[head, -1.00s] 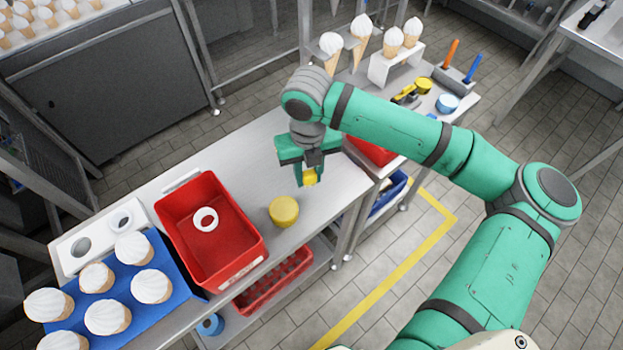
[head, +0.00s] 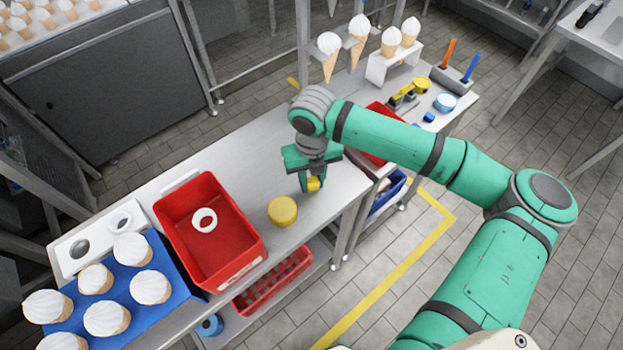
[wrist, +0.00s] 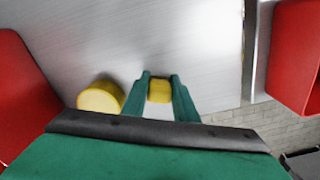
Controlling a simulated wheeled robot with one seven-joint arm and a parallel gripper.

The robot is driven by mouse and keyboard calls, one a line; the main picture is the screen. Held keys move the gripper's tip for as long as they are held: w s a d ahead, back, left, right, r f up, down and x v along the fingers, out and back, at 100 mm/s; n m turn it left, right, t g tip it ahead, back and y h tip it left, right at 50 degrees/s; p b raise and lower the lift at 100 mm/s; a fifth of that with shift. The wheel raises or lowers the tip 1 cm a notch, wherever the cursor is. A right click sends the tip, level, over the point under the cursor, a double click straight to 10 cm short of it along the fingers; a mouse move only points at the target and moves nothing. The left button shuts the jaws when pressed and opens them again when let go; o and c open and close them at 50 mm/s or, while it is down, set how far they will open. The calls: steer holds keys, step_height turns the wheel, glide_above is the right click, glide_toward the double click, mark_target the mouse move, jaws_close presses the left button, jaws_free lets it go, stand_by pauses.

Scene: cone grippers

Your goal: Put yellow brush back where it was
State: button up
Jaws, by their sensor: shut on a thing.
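My gripper (head: 312,186) is shut on a small yellow thing (head: 315,184), taken to be the yellow brush, over the near right part of the steel table. In the wrist view its yellow block-like end (wrist: 160,92) sits between the two green fingers (wrist: 162,100). The rest of it is hidden, and I cannot tell whether it touches the table. A grey holder (head: 450,82) at the far right end carries an orange handle (head: 447,53) and a blue handle (head: 471,68), both standing up.
A round yellow tub (head: 283,211) stands close to the left of my gripper. A red bin (head: 240,252) and a blue tray (head: 170,300) of cones are further left. Another red bin (head: 380,160) lies under my arm. A cone stand (head: 390,66) is at the back.

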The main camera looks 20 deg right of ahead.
steer(key=shift+f, duration=0.2)
steer(key=shift+s+f, duration=0.15)
steer(key=shift+f, duration=0.2)
steer(key=o, duration=0.9)
steer(key=shift+r, duration=0.4)
steer(key=shift+o, duration=0.3)
step_height(320, 180, up, 13)
steer(key=shift+f, duration=0.2)
